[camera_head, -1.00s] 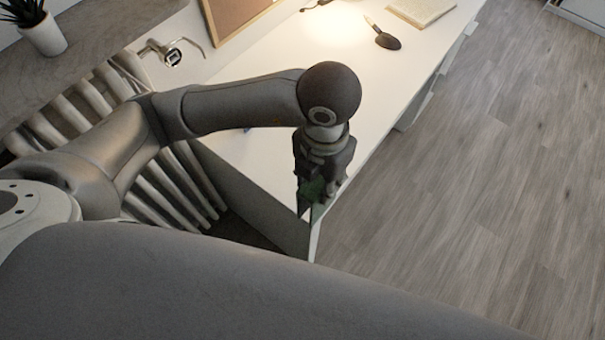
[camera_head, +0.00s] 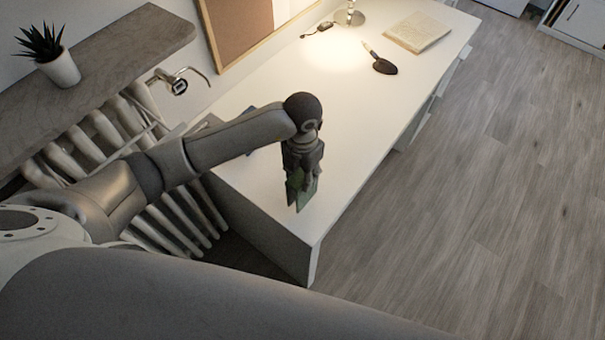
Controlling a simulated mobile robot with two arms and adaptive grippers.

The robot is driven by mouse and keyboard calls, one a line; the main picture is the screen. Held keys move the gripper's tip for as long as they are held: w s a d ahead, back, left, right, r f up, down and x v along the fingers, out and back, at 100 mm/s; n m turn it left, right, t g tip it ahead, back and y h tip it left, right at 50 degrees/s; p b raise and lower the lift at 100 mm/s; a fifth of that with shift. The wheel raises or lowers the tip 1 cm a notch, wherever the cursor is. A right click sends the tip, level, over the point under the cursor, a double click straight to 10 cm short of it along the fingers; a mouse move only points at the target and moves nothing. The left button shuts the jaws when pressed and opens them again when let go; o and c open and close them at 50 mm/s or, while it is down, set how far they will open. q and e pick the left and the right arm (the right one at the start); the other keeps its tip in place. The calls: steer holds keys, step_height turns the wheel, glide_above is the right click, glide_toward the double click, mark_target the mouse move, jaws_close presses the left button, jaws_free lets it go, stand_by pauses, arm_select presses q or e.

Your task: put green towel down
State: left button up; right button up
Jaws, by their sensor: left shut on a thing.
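My left arm comes in from the left, and its gripper (camera_head: 302,188) points down over the near end of the white desk (camera_head: 345,150). The gripper is shut on the green towel (camera_head: 299,196), of which only a small green part shows between and beside the fingers. The gripper hides most of the towel. I cannot tell whether the towel touches the desk top. My right gripper is not in view.
A dark bluish item lies partly behind my arm. A potted plant (camera_head: 58,68) stands on a shelf above the radiator (camera_head: 95,135). The desk's middle is clear.

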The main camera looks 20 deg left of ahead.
arm_select(q)
steer(key=shift+f, duration=0.85)
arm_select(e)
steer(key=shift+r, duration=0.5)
arm_select(q)
steer(key=shift+f, duration=0.2)
steer(key=o, duration=0.7)
steer(key=shift+o, duration=0.7)
steer(key=shift+r, duration=0.1)
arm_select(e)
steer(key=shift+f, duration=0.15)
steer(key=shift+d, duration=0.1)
